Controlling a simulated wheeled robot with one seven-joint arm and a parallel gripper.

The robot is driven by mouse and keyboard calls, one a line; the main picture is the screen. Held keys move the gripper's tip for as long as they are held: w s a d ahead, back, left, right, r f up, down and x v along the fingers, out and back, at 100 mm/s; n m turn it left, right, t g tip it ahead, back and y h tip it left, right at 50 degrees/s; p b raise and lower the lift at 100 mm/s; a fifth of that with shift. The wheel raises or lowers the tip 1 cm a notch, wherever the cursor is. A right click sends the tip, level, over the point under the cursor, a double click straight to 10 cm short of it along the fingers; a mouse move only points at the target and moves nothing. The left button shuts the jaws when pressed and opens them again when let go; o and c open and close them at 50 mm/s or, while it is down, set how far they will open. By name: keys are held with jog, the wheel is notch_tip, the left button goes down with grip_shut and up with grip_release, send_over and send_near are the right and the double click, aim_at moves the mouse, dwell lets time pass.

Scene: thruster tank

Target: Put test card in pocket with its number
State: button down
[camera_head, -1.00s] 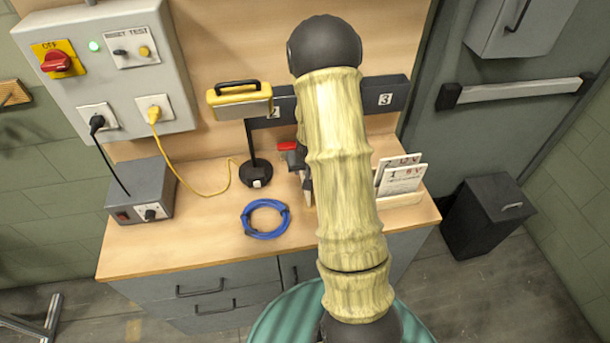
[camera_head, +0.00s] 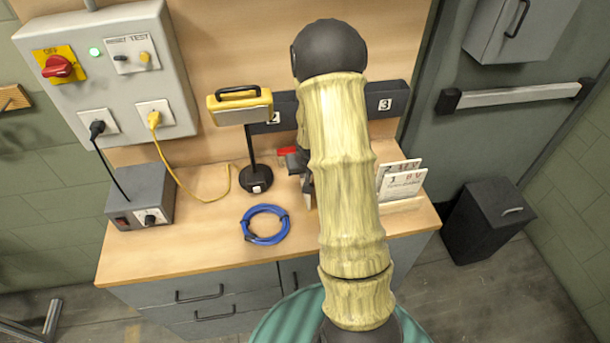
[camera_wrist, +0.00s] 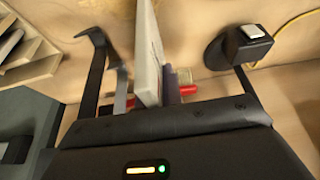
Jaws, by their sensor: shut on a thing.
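In the wrist view my gripper (camera_wrist: 150,96) is shut on a white test card (camera_wrist: 148,50), seen nearly edge-on, so its number cannot be read. In the head view my arm hides most of the gripper and the held card; only a dark part of the gripper (camera_head: 298,163) shows at the arm's left edge. A dark pocket rail (camera_head: 400,88) runs along the back wall. Its label 3 shows at the right, another label is partly covered by the yellow lamp, and my arm hides the middle.
More cards (camera_head: 402,183) stand in a wooden rack (camera_head: 408,204) at the bench's right. A yellow lamp (camera_head: 240,105) on a black base (camera_head: 256,178) stands left of my arm. A red item (camera_head: 287,151) sits behind the gripper. A blue cable coil (camera_head: 265,224) lies in front.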

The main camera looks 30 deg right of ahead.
notch_tip(320, 180, up, 9)
jog(key=shift+r+p, duration=0.2)
jog(key=shift+p, duration=0.15)
jog(key=shift+f, duration=0.1)
dwell(0.6)
